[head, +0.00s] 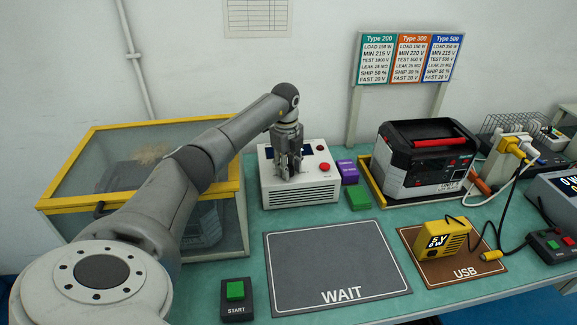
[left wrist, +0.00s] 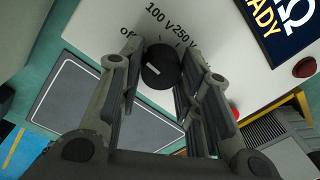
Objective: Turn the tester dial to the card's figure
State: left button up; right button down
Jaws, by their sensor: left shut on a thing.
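The white tester (head: 315,190) stands at the back middle of the bench, with a red button (head: 324,167) on top. My left gripper (head: 287,172) points down onto the tester and hides the dial in the head view. In the left wrist view the round black dial (left wrist: 160,68) sits between the fingertips of my left gripper (left wrist: 165,60), which is shut on it. The dial has a short white mark. Labels OFF, 100 V and 250 V show around it; others are hidden. The card (head: 411,58) on the stand has Type 200, 300 and 500 panels. My right gripper is out of view.
A yellow-framed clear enclosure (head: 222,190) is at left. The grey WAIT mat (head: 335,265) is bare. A black power unit (head: 425,160), purple block (head: 348,172) and green block (head: 358,198) stand right of the tester. A yellow USB load (head: 442,238) and START button (head: 235,290) are nearer.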

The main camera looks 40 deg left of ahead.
pick_arm(q)
jog(key=shift+m, duration=0.3)
jog(key=m, duration=0.4)
jog(key=shift+m, duration=0.3)
jog(key=m, duration=0.3)
jog(key=shift+a+m, duration=0.1)
jog(key=shift+m, duration=0.3)
jog(key=m, duration=0.3)
jog(key=shift+m+h, duration=0.3)
jog(key=m, duration=0.3)
jog(key=shift+a+m+g, duration=0.1)
jog(key=shift+m+g, duration=0.2)
jog(key=m, duration=0.3)
jog(key=shift+m+b, duration=0.3)
jog(key=shift+b, duration=0.1)
jog(key=m, duration=0.4)
jog(key=shift+w+m+b, duration=0.1)
jog(key=shift+m+b, duration=0.3)
jog(key=shift+m, duration=0.9)
jog(key=shift+r, duration=0.1)
